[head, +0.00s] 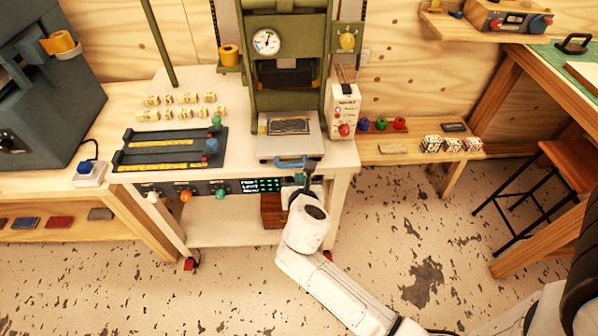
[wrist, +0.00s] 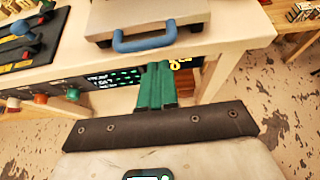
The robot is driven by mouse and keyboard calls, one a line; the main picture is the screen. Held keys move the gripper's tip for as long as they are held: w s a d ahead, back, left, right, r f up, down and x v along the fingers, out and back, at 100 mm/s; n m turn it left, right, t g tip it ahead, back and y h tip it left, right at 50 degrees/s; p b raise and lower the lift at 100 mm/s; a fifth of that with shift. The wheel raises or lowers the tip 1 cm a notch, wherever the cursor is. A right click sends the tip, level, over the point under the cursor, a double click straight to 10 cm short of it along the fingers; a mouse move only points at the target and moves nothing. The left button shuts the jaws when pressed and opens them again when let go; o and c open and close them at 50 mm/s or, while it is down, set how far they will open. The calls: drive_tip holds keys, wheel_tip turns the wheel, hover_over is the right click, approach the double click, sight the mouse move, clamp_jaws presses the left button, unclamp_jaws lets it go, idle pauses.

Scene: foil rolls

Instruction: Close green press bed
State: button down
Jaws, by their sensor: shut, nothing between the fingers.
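The green press (head: 290,60) stands on a pale workbench at the back centre, with a round gauge on its front. Its metal bed (head: 291,135) sticks out at the front, with a dark patterned plate on top and a blue handle (head: 291,161) on its front edge. In the wrist view the bed (wrist: 150,14) and the blue handle (wrist: 144,39) show at the top. My gripper (head: 308,183) is just below and to the right of the handle. In the wrist view its green fingers (wrist: 157,85) are together and empty, pointing towards the bench front, apart from the handle.
A dark rack with sliders (head: 170,150) and several small type blocks (head: 180,105) lie left of the press. A white control box (head: 343,110) stands right of it. Knobs and a green display (head: 265,185) line the bench front. Open floor lies in front.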

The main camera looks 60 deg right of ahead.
sight(295, 128)
drive_tip(key=shift+w+d+f, duration=0.15)
drive_tip(key=shift+w+d, duration=0.4)
drive_tip(key=shift+d, duration=0.1)
drive_tip(key=shift+w+d+f, duration=0.15)
drive_tip(key=shift+w+d, duration=0.4)
drive_tip(key=shift+d, duration=0.1)
drive_tip(key=shift+w+d+r+p, duration=0.1)
drive_tip(key=shift+w+d+p, duration=0.2)
drive_tip(key=shift+w+d, duration=0.15)
drive_tip(key=w+d, duration=0.3)
drive_tip(key=d, duration=0.1)
drive_tip(key=w+d, duration=0.3)
drive_tip(key=d, duration=0.1)
drive_tip(key=w+d, duration=0.3)
drive_tip(key=d, duration=0.1)
drive_tip(key=shift+w+p, duration=0.1)
drive_tip(key=shift+p, duration=0.25)
drive_tip(key=shift+w+d, duration=0.15)
drive_tip(key=shift+d, duration=0.1)
drive_tip(key=shift+w+r, duration=0.1)
drive_tip(key=shift+w, duration=0.05)
